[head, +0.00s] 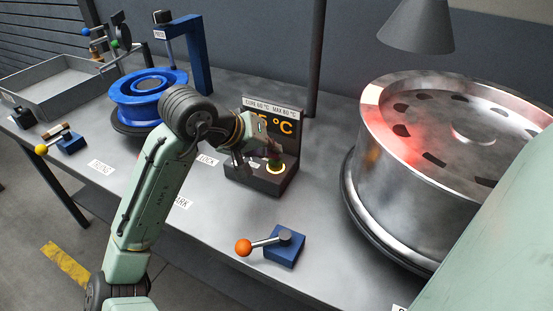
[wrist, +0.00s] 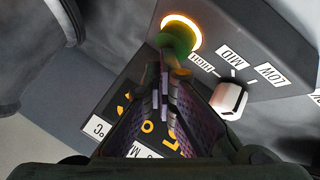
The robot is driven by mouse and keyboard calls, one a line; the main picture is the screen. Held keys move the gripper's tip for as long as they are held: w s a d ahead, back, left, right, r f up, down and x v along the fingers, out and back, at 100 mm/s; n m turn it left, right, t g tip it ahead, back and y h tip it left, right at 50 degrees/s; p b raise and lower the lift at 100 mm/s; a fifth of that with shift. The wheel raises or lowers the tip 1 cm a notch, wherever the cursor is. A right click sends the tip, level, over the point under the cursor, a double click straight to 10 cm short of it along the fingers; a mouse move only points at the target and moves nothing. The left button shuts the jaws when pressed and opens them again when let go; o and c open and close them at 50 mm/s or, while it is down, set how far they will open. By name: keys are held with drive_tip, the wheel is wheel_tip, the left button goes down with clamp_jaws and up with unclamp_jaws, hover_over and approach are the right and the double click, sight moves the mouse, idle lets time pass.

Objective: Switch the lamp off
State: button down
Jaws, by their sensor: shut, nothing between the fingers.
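The lamp is a grey cone-shaped hood (head: 418,26) at the top right, above a silver wheel rim (head: 410,165) that carries a red glow. The control box (head: 262,178) stands on the bench with a display reading in orange digits, partly hidden by my arm. In the wrist view a green button (wrist: 178,42) sits by a bright glowing ring (wrist: 183,22) on the box. A white knob (wrist: 230,99) is beside it, near labels HIGH, MID and LOW. My gripper (wrist: 165,65) is shut and empty, its tips at the button; I cannot tell if they touch.
An orange-balled lever (head: 244,247) on a blue base is in front of the box. A blue wheel (head: 146,90) under a blue press (head: 190,50) and a grey tray (head: 62,85) stand to the left. A dark post (head: 316,60) rises behind the display.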

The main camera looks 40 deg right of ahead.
drive_tip(key=shift+f, duration=0.3)
drive_tip(key=shift+r, duration=0.1)
drive_tip(key=shift+r+p, duration=0.8)
drive_tip(key=shift+p, duration=0.05)
wheel_tip(320, 180, up, 3)
drive_tip(key=p, duration=0.3)
drive_tip(key=shift+r, duration=0.2)
wheel_tip(320, 180, up, 3)
drive_tip(key=shift+f+p, duration=0.2)
drive_tip(key=shift+p, duration=0.7)
